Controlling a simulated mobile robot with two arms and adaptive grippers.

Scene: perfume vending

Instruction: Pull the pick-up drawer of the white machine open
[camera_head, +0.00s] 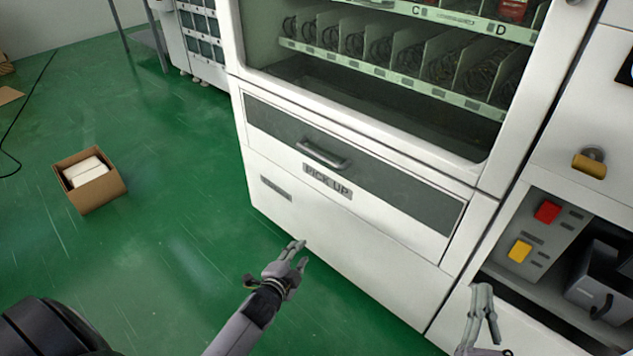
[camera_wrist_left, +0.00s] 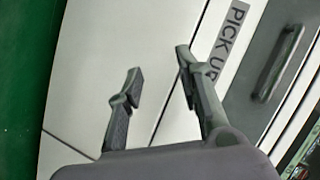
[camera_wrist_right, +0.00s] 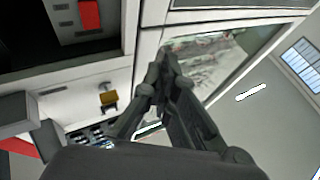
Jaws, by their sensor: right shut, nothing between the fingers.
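The white machine (camera_head: 350,257) stands in front of me. Its pick-up drawer (camera_head: 408,193) has a dark front panel and sits flush in the machine, closed. The drawer's bar handle (camera_head: 323,154) is above the PICK UP label (camera_head: 327,181). My left gripper (camera_head: 297,251) is open and empty, low in front of the machine, below the handle and apart from it. In the left wrist view, the handle (camera_wrist_left: 278,63) lies to the right of the open fingers (camera_wrist_left: 159,65). My right gripper (camera_head: 483,292) is shut and empty near the machine's right side; its closed fingertips (camera_wrist_right: 165,62) also show in the right wrist view.
An open cardboard box (camera_head: 99,201) with white contents sits on the green floor (camera_head: 165,255) at left. A control panel with a red button (camera_head: 547,212) and a yellow button (camera_head: 520,250) is at right. The floor between box and machine is clear.

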